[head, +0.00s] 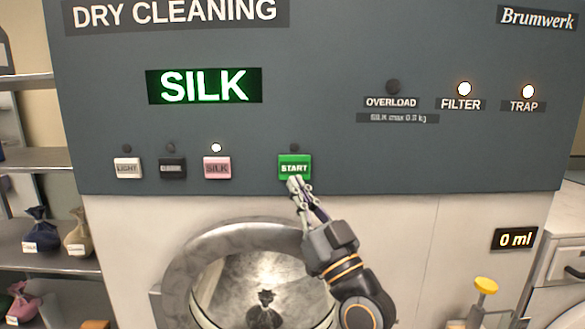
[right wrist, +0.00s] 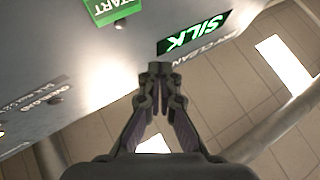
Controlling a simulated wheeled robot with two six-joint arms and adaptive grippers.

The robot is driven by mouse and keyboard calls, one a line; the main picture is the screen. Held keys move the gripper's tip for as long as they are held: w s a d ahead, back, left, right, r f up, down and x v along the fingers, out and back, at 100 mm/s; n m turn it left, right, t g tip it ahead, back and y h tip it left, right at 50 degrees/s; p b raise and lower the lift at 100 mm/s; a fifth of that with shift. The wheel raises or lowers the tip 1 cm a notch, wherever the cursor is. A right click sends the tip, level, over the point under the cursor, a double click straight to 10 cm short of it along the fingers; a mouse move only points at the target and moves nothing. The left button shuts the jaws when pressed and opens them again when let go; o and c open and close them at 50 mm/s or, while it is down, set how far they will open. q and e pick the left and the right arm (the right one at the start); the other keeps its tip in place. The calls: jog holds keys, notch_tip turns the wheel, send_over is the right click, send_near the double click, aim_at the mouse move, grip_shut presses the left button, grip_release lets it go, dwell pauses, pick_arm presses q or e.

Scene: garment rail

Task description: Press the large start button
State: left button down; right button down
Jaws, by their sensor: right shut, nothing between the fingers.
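The green START button (head: 294,167) is on the lower edge of the dark panel in the head view. It also shows upside down at the top left of the right wrist view (right wrist: 112,9). My right gripper (head: 294,184) is shut and empty, its fingertips at the button's lower edge in the head view. In the right wrist view the closed fingertips (right wrist: 159,70) appear apart from the button, to its side. I cannot tell whether they touch the panel. The lamp (head: 294,148) above START is dark. My left gripper is not in view.
Beside START are the pink SILK button (head: 217,167), dark button (head: 172,167) and white LIGHT button (head: 128,168). The lamp above SILK is lit, and the display (head: 204,86) reads SILK. A round metal door (head: 190,262) lies below. FILTER (head: 464,89) and TRAP (head: 528,91) lamps are lit.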

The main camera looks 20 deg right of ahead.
jog(key=p, duration=0.1)
send_near(288, 160)
notch_tip(288, 160, up, 3)
jog(key=w+a, duration=0.2)
jog(key=shift+w+d+r, duration=0.15)
jog(key=shift+w+d, duration=0.2)
jog(key=shift+w, duration=0.3)
dwell(1.0)
jog(key=shift+w+b, duration=0.25)
jog(key=shift+b, duration=0.15)
jog(key=shift+w+d, duration=0.1)
jog(key=shift+w, duration=0.1)
